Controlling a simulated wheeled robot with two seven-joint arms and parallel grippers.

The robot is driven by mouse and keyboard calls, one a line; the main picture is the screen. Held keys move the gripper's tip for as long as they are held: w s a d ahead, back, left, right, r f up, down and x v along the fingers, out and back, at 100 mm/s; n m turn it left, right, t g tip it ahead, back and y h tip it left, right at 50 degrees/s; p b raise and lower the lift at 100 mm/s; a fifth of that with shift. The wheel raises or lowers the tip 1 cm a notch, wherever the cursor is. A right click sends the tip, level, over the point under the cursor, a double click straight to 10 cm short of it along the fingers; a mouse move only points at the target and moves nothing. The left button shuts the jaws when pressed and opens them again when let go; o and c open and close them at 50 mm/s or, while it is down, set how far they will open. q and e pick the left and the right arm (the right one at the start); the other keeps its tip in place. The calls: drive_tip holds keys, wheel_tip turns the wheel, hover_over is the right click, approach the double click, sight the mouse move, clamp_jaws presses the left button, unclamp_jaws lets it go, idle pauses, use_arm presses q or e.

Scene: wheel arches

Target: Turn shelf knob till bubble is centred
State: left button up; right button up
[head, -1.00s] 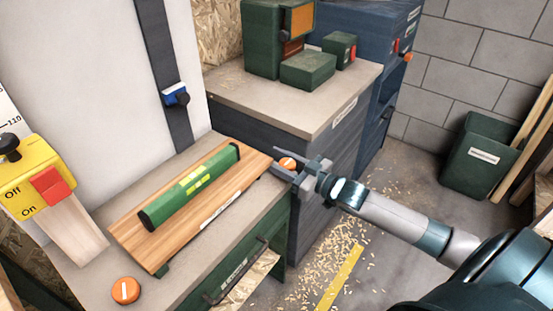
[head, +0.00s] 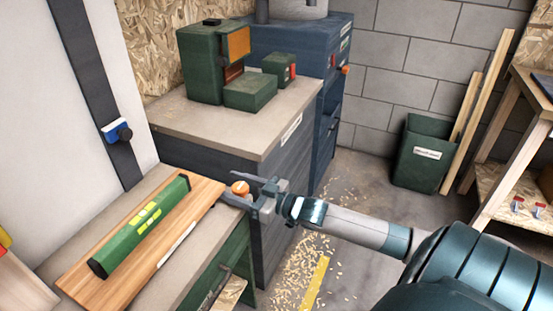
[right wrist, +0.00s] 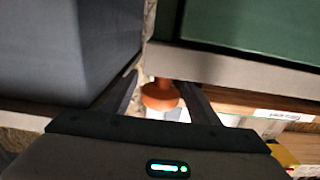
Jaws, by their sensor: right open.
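A green spirit level (head: 140,226) with yellow-green windows lies along a wooden shelf board (head: 196,208) on the bench at the left. Its bubble is too small to make out. An orange knob (head: 240,187) stands at the far right end of the board, and it also shows in the right wrist view (right wrist: 160,97). My right gripper (head: 244,190) is open, with its fingers one on either side of this knob. In the right wrist view there seems to be a gap between the fingers and the knob. My left gripper is not in view.
A grey-topped cabinet (head: 165,118) with green machine blocks (head: 250,92) stands just behind the knob, close to my gripper. A green bin (head: 425,152) and planks stand at the back right. The floor between has wood shavings (head: 290,280).

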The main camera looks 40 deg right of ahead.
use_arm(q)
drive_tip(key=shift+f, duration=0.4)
use_arm(e)
drive_tip(key=v, duration=1.6)
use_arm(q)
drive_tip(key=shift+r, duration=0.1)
use_arm(e)
drive_tip(key=shift+d+f, duration=0.1)
drive_tip(key=shift+f, duration=0.05)
